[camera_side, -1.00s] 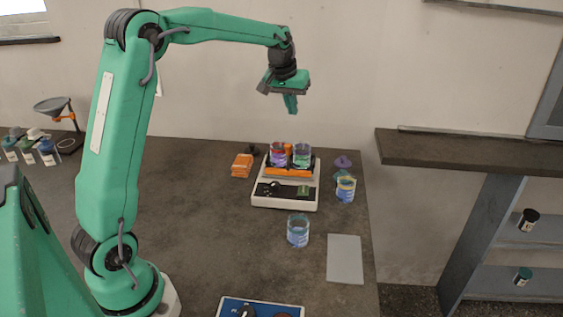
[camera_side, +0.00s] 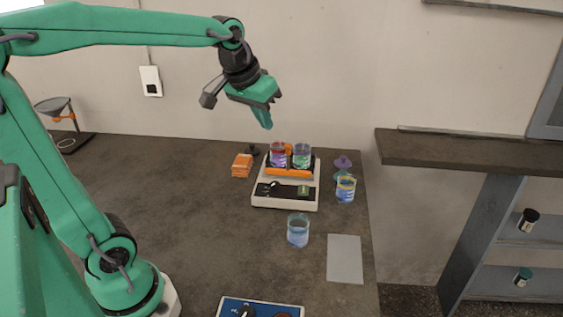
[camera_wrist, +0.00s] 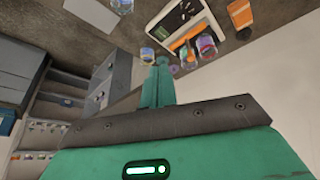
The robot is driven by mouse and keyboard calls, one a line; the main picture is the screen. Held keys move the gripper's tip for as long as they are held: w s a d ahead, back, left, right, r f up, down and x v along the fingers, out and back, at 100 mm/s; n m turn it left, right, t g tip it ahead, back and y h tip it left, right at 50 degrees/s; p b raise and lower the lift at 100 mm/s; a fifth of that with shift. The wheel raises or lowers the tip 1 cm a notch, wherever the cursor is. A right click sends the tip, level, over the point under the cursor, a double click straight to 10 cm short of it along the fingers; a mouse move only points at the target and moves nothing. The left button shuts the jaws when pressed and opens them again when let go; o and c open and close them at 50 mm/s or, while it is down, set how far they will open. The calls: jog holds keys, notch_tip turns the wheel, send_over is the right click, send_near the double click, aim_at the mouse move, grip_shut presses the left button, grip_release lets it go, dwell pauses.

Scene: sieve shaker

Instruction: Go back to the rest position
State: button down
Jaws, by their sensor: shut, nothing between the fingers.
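My gripper (camera_side: 266,118) is shut and empty. It hangs in the air above and behind the shaker, with its fingers pointing down and a little to the right. In the wrist view the closed fingers (camera_wrist: 161,68) show at the centre, clear of everything. The sieve shaker (camera_side: 285,194) is a white box with a black panel and an orange platform, standing on the table. Two beakers stand on its platform: one with red and purple contents (camera_side: 278,156) and one with green and purple contents (camera_side: 301,157).
A beaker with blue contents (camera_side: 298,232) stands in front of the shaker, beside a grey pad (camera_side: 345,260). A yellow-and-blue beaker (camera_side: 345,190) and a purple-topped item (camera_side: 342,165) stand to the right.

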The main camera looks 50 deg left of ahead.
jog(key=s+d+f+m, duration=0.1)
jog(key=s+d+f, duration=0.1)
jog(key=s, duration=0.5)
jog(key=s+d+f+m, duration=0.1)
jog(key=s+d+f, duration=0.1)
jog(key=s, duration=0.5)
jog(key=shift+d+f+m+t+h, duration=0.3)
jog(key=shift+d+f+t, duration=0.1)
jog(key=shift+f, duration=0.1)
